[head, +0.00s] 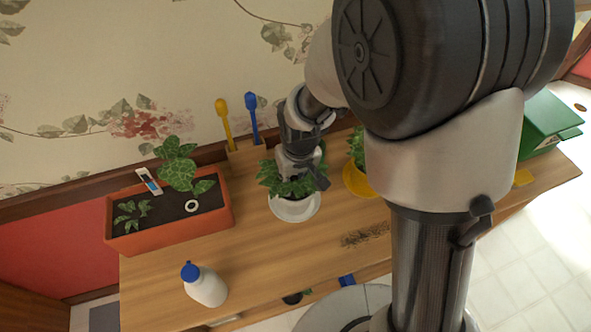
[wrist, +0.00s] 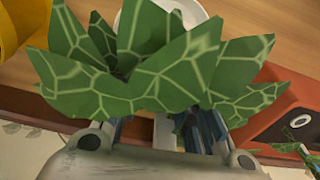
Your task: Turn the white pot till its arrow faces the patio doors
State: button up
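The white pot (head: 293,207) stands on a pale saucer on the wooden table, with a leafy green plant in it. No arrow shows on the part of the pot I see. My gripper (head: 299,176) points down into the foliage at the back of the pot. In the wrist view, veined leaves (wrist: 150,70) cover the fingertips, and the visible finger parts stand well apart. A white curved edge shows beyond the leaves at the top. I cannot tell whether the fingers touch the pot. The patio doors are not identifiable.
An orange planter (head: 170,236) stands left, a white bottle with a blue cap (head: 206,287) front left. A yellow pot (head: 360,182) is close on the right, partly behind my arm. Yellow (head: 224,122) and blue (head: 252,117) tools stand behind.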

jog(key=shift+f, duration=0.3)
jog(key=shift+c, duration=0.3)
grip_shut()
jog(key=shift+w, duration=0.1)
